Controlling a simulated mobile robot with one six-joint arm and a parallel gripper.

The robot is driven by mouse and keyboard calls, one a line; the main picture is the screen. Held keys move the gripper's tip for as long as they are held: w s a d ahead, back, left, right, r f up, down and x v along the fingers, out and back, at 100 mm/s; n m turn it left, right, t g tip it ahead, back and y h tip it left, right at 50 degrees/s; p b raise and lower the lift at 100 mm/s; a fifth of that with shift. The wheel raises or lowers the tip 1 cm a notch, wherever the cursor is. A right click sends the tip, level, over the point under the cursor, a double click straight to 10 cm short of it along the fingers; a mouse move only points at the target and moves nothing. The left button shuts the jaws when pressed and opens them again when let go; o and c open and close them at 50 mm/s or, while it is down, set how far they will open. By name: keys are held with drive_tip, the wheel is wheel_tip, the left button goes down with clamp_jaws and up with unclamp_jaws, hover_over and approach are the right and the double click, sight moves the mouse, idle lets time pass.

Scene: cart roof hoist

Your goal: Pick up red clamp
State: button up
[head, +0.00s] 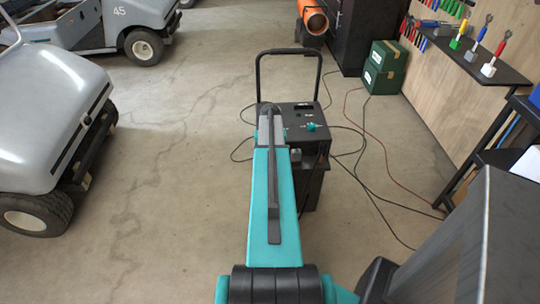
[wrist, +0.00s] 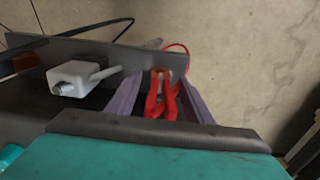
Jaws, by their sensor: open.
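In the wrist view the red clamp (wrist: 162,100) sits upright between the two grey-purple fingers of my gripper (wrist: 160,88). The fingers stand apart on either side of it, so my gripper is open around the clamp. I cannot tell whether either finger touches it. A red cable (wrist: 179,46) curves behind the clamp by the edge of a dark plate. The lower part of the clamp is hidden by the dark edge of my gripper body. In the head view my arm reaches to the black wheeled charger (head: 308,120), and the clamp is not visible there.
In the wrist view a white block (wrist: 80,78) with a grey rod lies left of the clamp. A dark plate (wrist: 105,52) runs behind both. In the head view black cables (head: 372,200) trail right of the charger. Open floor (head: 165,190) lies to the left, towards a cart (head: 45,110).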

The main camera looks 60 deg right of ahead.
clamp_jaws()
drive_tip(key=shift+r, duration=0.1)
idle(0.4)
drive_tip(key=shift+r, duration=0.6)
drive_tip(key=shift+s+a+r+b, duration=0.15)
drive_tip(key=shift+r+b, duration=0.2)
drive_tip(key=shift+r, duration=0.2)
drive_tip(key=shift+s+a+r+b, duration=0.15)
drive_tip(key=shift+r+b, duration=0.15)
drive_tip(key=shift+r, duration=0.25)
drive_tip(key=s+a+r+b, duration=0.1)
drive_tip(key=s+a+b, duration=0.1)
drive_tip(key=s+a, duration=0.8)
drive_tip(key=shift+s+r+b, duration=0.25)
drive_tip(key=shift+s+b, duration=0.1)
drive_tip(key=shift+s, duration=0.35)
